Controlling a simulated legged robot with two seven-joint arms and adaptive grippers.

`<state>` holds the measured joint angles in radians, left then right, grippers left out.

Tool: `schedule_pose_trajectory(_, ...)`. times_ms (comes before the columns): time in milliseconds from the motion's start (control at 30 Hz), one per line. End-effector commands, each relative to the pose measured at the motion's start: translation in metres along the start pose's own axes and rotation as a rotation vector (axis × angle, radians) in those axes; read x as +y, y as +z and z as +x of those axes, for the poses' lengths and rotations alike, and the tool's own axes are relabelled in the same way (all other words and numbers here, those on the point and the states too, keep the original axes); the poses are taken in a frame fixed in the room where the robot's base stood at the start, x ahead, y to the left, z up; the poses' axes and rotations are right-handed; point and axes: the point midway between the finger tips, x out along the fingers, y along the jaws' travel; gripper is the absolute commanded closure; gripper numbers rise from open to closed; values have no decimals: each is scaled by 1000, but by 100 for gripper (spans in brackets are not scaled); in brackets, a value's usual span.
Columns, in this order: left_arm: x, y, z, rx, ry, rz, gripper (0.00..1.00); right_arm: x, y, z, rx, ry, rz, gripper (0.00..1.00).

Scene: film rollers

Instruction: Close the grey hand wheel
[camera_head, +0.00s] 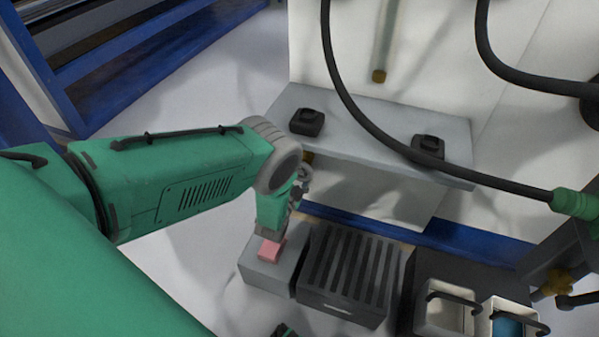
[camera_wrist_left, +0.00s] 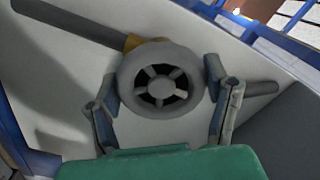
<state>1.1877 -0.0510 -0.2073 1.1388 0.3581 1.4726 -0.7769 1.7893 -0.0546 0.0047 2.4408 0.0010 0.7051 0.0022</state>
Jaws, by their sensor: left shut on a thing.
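The grey hand wheel (camera_wrist_left: 161,87) fills the middle of the left wrist view, with a round rim, spokes and dark openings. It sits on a grey pipe (camera_wrist_left: 80,25) with a brass-coloured piece (camera_wrist_left: 140,42) behind its rim. My left gripper (camera_wrist_left: 161,81) is shut on the wheel, with one finger on each side of the rim. In the head view my left gripper (camera_head: 300,184) is small, below the grey shelf, and the wheel is hard to make out there. My right gripper is not clearly seen.
A grey shelf (camera_head: 375,140) with two black devices juts from the white panel above the gripper. Below are a pink block (camera_head: 270,249) on a grey box, a dark slatted crate (camera_head: 350,270) and metal bins (camera_head: 447,318). Black hoses (camera_head: 350,100) hang in front.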

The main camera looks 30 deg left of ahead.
Motion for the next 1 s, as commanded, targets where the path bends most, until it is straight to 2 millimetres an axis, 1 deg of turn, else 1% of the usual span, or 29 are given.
schedule_pose_trajectory(33, 7, 2, -5, -8, 17, 10, 59, 0, 0, 0, 0, 0, 0, 60)
schedule_pose_trajectory(567, 7, 3, -5, -8, 17, 36, 59, 0, 0, 0, 0, 0, 0, 60)
schedule_pose_trajectory(600, 7, 3, -5, -8, 17, 36, 23, 0, 0, 0, 0, 0, 0, 60)
schedule_pose_trajectory(633, 7, 3, -5, -8, 17, 36, 12, 0, 0, 0, 0, 0, 0, 60)
schedule_pose_trajectory(667, 6, 3, -5, -7, 16, 35, 10, 0, 0, 0, 0, 0, 0, 60)
schedule_pose_trajectory(900, 2, 1, -3, -3, 7, 34, 10, 0, 0, 0, 0, 0, 0, 60)
schedule_pose_trajectory(1000, 2, 1, -7, -4, 6, 34, 10, 0, 1, 0, 2, 0, 0, 60)
